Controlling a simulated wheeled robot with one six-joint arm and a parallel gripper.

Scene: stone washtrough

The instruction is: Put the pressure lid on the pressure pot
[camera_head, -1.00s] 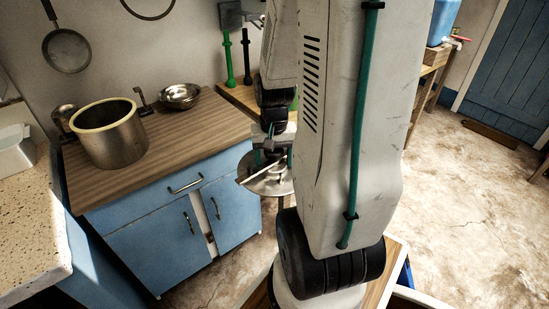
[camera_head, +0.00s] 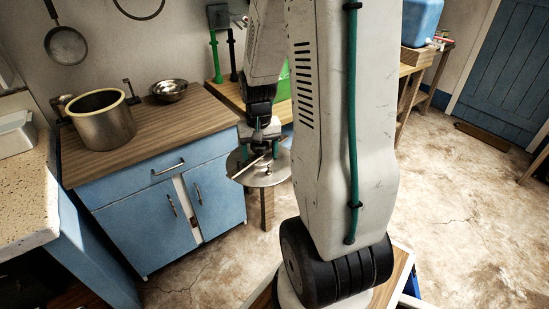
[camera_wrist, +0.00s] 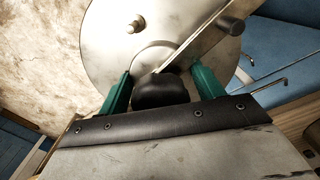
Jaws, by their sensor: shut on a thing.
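The pressure pot (camera_head: 104,124) is a steel pot with a pale rim and dark side handles. It stands upright and uncovered on the wooden top of the blue cabinet, at the left in the head view. My gripper (camera_head: 264,150) is shut on the pressure lid (camera_head: 258,174), a round metal disc with a bar across it. The lid hangs in the air right of the cabinet, apart from the pot. In the wrist view the green fingers of my gripper (camera_wrist: 160,90) close around the dark knob of the lid (camera_wrist: 105,45). My arm hides part of the room behind.
A steel bowl (camera_head: 169,90) stands on the cabinet top (camera_head: 160,125) behind and right of the pot. A speckled stone counter (camera_head: 28,170) is at the left. A pan (camera_head: 65,44) hangs on the wall. The cabinet top's front right is clear.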

